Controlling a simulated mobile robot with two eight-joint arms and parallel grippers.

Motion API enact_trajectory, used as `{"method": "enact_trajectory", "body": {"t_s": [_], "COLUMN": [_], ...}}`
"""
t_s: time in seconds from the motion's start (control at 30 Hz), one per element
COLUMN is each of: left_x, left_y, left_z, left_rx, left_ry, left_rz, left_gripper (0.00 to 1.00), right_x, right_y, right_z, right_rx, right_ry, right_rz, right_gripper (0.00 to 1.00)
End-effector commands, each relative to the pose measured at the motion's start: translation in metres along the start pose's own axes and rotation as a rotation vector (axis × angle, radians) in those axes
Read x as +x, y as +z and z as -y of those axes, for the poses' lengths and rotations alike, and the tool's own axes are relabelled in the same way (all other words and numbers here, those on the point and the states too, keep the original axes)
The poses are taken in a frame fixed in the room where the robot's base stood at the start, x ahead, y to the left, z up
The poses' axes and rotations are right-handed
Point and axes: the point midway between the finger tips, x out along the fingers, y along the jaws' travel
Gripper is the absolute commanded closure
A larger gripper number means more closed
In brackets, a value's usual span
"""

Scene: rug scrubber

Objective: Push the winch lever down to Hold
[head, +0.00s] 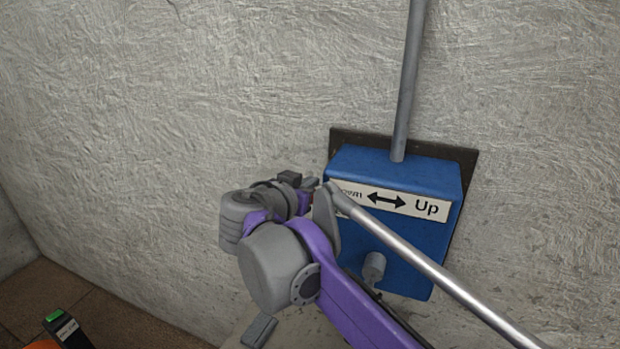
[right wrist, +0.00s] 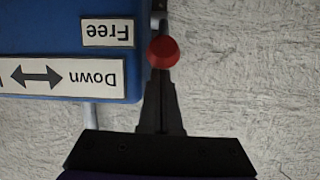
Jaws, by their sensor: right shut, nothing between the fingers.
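The blue winch box (head: 405,170) is fixed to the wall at the right of the head view, with a "Down–Up" arrow label. In the right wrist view the box (right wrist: 60,30) appears upside down, with a "Free" label (right wrist: 108,33) beside the lever's red knob (right wrist: 163,52). No "Hold" label shows. The lever is hidden behind my arm in the head view. My right gripper (head: 308,184) is at the box's left side, shut and empty. In the wrist view its fingertips (right wrist: 158,76) line up with the red knob; I cannot tell whether they touch. My left gripper is out of view.
A grey pipe (head: 409,80) rises from the box top. A silver rod (head: 440,275) slants across the box front. A grey cylindrical stub (head: 373,266) sticks out of the box. The wall left of the box is bare. An orange and black object (head: 68,330) stands at lower left.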

Motion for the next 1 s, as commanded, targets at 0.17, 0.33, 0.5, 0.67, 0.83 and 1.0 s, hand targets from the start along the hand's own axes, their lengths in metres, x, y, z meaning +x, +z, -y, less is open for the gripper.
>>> {"method": "enact_trajectory", "body": {"t_s": [0.17,0.33,0.5,0.67,0.83,1.0], "left_x": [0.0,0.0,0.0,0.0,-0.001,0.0], "left_y": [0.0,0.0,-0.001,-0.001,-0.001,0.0], "left_z": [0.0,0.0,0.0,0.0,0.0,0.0], "left_rx": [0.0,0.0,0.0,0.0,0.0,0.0], "left_ry": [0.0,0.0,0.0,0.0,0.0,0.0], "left_rz": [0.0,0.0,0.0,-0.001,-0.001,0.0], "left_gripper": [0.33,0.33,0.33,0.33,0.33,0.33], "right_x": [0.0,-0.001,-0.003,-0.004,-0.006,-0.009], "right_y": [0.0,0.003,0.007,0.01,0.016,0.029], "right_z": [0.0,0.0,0.0,-0.001,-0.001,-0.002], "right_rx": [0.0,0.0,0.001,0.001,0.002,0.003], "right_ry": [0.0,-0.002,-0.004,-0.005,-0.008,-0.013], "right_rz": [0.0,-0.016,-0.053,-0.074,-0.119,-0.209], "right_gripper": [1.0,1.0,1.0,1.0,1.0,1.0]}}
